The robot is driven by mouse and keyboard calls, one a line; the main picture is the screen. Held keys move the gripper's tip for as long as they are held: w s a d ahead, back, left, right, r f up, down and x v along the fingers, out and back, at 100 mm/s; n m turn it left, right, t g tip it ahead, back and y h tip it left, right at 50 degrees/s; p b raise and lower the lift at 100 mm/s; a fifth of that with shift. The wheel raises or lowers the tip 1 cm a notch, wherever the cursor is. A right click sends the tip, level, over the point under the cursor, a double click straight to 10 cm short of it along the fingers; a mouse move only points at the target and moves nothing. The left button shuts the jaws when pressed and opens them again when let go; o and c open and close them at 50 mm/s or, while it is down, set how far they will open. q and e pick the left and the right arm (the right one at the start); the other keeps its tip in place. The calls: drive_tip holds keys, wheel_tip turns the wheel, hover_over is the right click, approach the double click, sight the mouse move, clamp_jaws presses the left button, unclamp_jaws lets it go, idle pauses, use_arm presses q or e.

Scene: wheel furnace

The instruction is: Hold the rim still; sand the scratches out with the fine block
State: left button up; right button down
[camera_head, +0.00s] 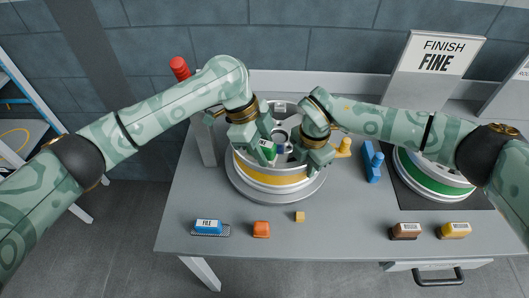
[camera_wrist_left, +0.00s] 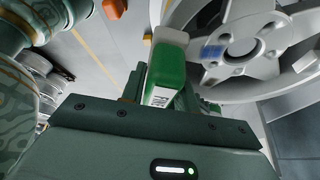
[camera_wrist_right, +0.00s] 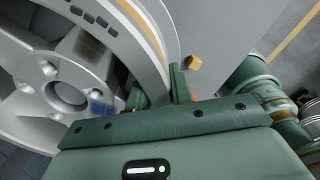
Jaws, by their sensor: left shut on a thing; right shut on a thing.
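The wheel rim (camera_head: 272,178), silver with a yellow band, lies flat on a round grey turntable (camera_head: 240,193). My left gripper (camera_head: 266,147) is shut on a green block with a white label and holds it over the near-left part of the rim. The block (camera_wrist_left: 167,65) shows in the left wrist view; its label is cut off by my jaws. My right gripper (camera_head: 318,160) is shut on the rim's edge at the right. The rim (camera_wrist_right: 150,45) passes between its fingers in the right wrist view. A dark scuffed patch (camera_wrist_right: 88,45) and a blue smudge (camera_wrist_right: 101,106) show inside the rim.
A blue stand (camera_head: 373,163) and green-banded wheel (camera_head: 435,180) stand right. A "FINISH FINE" sign (camera_head: 437,60) stands behind.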

use_arm(q)
wheel_tip(320, 180, up, 7)
drive_tip(key=shift+r, duration=0.2)
idle(0.3)
use_arm(e)
drive_tip(key=c, duration=1.2)
unclamp_jaws()
drive_tip(key=shift+o, duration=0.2)
drive_tip(key=shift+r, duration=0.1)
drive_tip(key=shift+r, duration=3.7)
wheel_tip(320, 180, up, 12)
